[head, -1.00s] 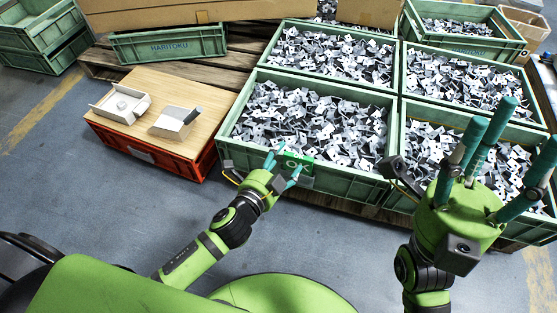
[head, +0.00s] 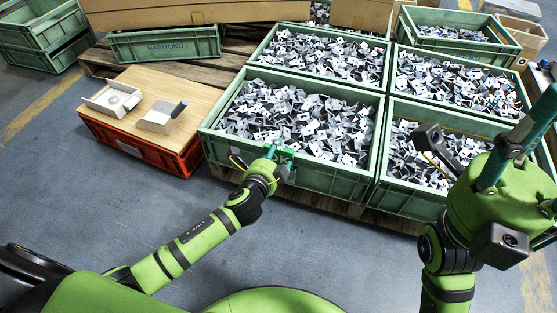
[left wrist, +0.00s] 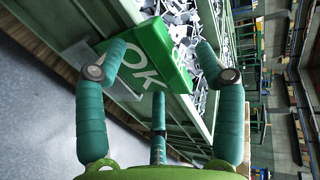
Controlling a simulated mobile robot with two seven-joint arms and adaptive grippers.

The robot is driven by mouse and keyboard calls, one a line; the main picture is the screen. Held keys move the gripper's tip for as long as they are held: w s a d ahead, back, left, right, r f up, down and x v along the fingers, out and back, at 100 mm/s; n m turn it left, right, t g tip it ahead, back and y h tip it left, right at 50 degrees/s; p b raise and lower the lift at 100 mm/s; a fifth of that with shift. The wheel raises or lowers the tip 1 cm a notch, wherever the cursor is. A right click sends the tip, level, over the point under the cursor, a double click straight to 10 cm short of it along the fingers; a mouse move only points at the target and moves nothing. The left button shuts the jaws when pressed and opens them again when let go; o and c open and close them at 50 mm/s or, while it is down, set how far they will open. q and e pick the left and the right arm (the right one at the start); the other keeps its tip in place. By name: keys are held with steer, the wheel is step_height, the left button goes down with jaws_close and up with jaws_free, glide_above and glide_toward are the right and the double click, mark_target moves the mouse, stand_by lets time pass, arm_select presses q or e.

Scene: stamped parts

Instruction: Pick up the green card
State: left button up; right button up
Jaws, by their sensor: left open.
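The green card (head: 285,153), marked OK, is at the front wall of the near left green crate (head: 222,145), by its rim. In the left wrist view the card (left wrist: 152,52) shows large with its OK lettering. My left gripper (head: 279,160) is open in front of the card and partly hides it in the head view. In the left wrist view its teal fingers (left wrist: 160,75) spread on both sides of the card's near part, with the third finger between them; I cannot tell whether any touches it. My right gripper (head: 530,150) is open and empty at the right, partly cut off by the frame.
Several green crates full of stamped metal parts (head: 300,120) stand on wooden pallets. A red crate (head: 150,152) with a wooden top carries two white-grey trays (head: 115,98). The floor (head: 100,215) in front is clear.

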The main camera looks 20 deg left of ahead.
arm_select(q)
steer(key=shift+s, duration=0.1)
steer(key=c, duration=1.4)
steer(key=shift+o, duration=0.2)
